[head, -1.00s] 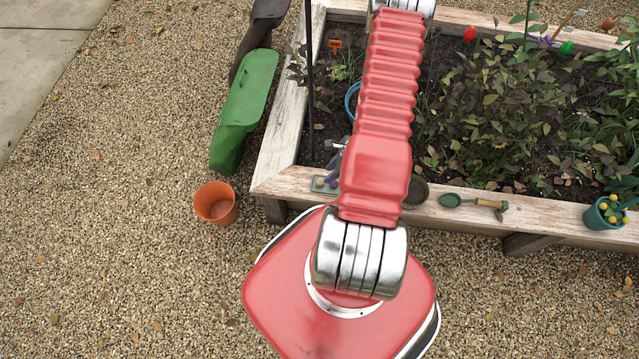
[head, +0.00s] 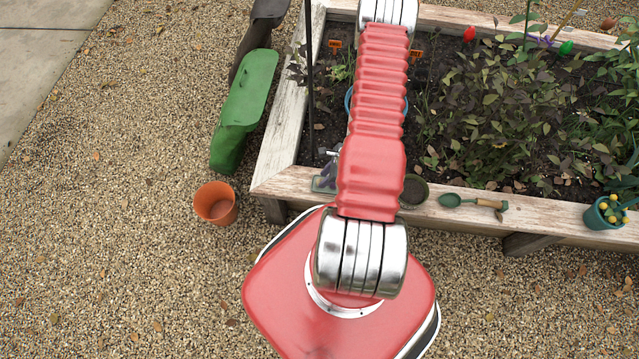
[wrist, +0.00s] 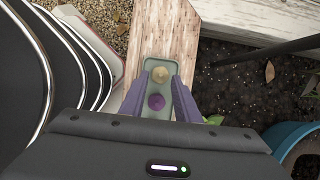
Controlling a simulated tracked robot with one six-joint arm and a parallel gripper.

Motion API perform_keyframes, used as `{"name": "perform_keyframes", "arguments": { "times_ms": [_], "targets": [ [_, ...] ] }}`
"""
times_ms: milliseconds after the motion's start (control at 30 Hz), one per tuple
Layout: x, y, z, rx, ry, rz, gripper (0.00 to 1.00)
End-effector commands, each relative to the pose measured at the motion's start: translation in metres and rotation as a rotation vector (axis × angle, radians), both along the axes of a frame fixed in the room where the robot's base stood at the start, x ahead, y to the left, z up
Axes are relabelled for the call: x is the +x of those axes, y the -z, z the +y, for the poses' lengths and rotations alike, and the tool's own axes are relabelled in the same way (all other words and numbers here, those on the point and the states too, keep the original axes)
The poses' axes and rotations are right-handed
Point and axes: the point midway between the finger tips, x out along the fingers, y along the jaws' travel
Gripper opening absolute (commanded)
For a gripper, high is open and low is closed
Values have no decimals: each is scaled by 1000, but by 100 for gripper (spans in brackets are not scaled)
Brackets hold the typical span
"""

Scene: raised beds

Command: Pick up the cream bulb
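The cream bulb (wrist: 160,73) lies at the far end of a small grey-green tray (wrist: 152,66) in the wrist view. A purple bulb (wrist: 156,102) lies in the same tray, nearer my gripper's body. My gripper (wrist: 160,79) is open, its two purple fingers reaching over the tray on either side of the bulbs. The fingertips lie near the cream bulb's sides; I cannot tell their height above it. In the head view the tray (head: 320,188) sits on the bed's wooden rim, and my gripper (head: 329,171) partly covers it. I cannot make out the cream bulb there.
A dark round dish (head: 414,190), a green trowel (head: 452,201) and a green pot with yellow balls (head: 597,217) stand along the wooden rim. A blue ring-shaped pot (wrist: 290,138) is in the soil. A thin dark post (head: 310,90) rises near the tray. An orange pot (head: 215,204) stands on gravel.

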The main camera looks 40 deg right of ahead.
Motion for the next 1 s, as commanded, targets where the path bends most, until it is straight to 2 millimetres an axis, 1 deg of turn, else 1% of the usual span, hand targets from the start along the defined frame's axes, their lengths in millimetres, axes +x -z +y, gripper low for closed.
{"name": "perform_keyframes", "arguments": {
  "times_ms": [100, 267, 833, 1000],
  "targets": [
    [4, 14, 4, 1, -1, 1, 29],
    [8, 24, 6, 0, -2, 0, 29],
    [8, 25, 6, 0, 0, 0, 29],
    [8, 25, 6, 0, 0, 0, 18]
  ]
}}
